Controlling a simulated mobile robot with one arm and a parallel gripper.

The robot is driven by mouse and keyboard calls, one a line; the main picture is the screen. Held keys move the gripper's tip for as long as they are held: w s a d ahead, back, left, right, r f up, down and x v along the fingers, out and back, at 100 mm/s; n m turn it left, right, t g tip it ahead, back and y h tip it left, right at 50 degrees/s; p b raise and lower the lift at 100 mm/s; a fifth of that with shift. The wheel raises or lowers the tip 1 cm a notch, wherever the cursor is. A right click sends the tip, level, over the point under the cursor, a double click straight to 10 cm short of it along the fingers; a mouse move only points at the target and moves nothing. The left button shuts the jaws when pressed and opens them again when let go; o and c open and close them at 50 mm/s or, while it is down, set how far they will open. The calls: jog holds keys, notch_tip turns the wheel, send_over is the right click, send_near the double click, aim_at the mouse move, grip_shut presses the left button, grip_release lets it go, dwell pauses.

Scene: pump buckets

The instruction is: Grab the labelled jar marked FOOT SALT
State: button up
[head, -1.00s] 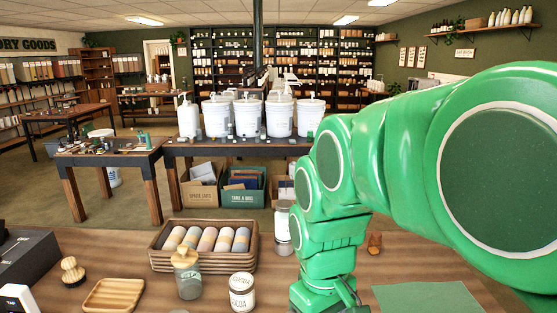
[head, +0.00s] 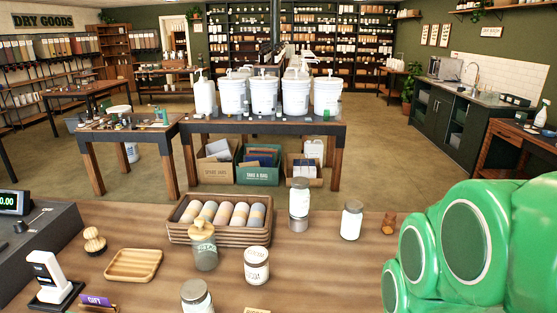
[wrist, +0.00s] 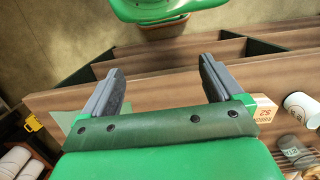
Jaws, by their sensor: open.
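No label reading FOOT SALT is legible. In the head view, candidate jars on the wooden counter (head: 330,275) are a grey-lidded jar with a pale label (head: 351,222), a grey-lidded jar cut by the bottom edge (head: 197,298) and a tall jar or stacked pair (head: 299,208). My gripper (wrist: 160,80) is open and empty in the wrist view. It is apart from a white jar (wrist: 303,106) and another labelled jar (wrist: 290,148) at the right.
A basket of rolls (head: 180,232), a wooden tray (head: 133,264) and a brush (head: 94,240) occupy the counter's left. A small printed wooden block (wrist: 263,108) sits near my right finger. White pump buckets (head: 296,95) stand on a table behind. My green arm hides the counter's right end.

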aim_at(205, 289)
jog(key=shift+w+a+f+m+y, duration=0.85)
jog(key=shift+w+a+m+y, duration=1.65)
jog(key=shift+w+a, duration=2.05)
jog(key=shift+w+a+f+m+y, duration=0.85)
jog(key=shift+w+a+m+y, duration=1.6)
jog(key=shift+a, duration=3.7)
jog(key=shift+w+a+f+m+y, duration=0.85)
jog(key=shift+w+a+m+y, duration=0.9)
jog(key=shift+w+a+m, duration=2.3)
jog(key=shift+n, duration=0.7)
jog(key=shift+w+r+x, duration=0.1)
jog(key=shift+w+x, duration=0.15)
jog(key=shift+x, duration=1.05)
jog(key=shift+w+r+x, duration=0.1)
jog(key=shift+w+x, duration=0.15)
jog(key=shift+x, duration=1.05)
jog(key=shift+w+r+x, duration=0.1)
jog(key=shift+w+x, duration=0.15)
jog(key=shift+x, duration=1.05)
jog(key=shift+a, duration=0.15)
jog(key=c, duration=1.6)
jog(key=shift+c, duration=0.5)
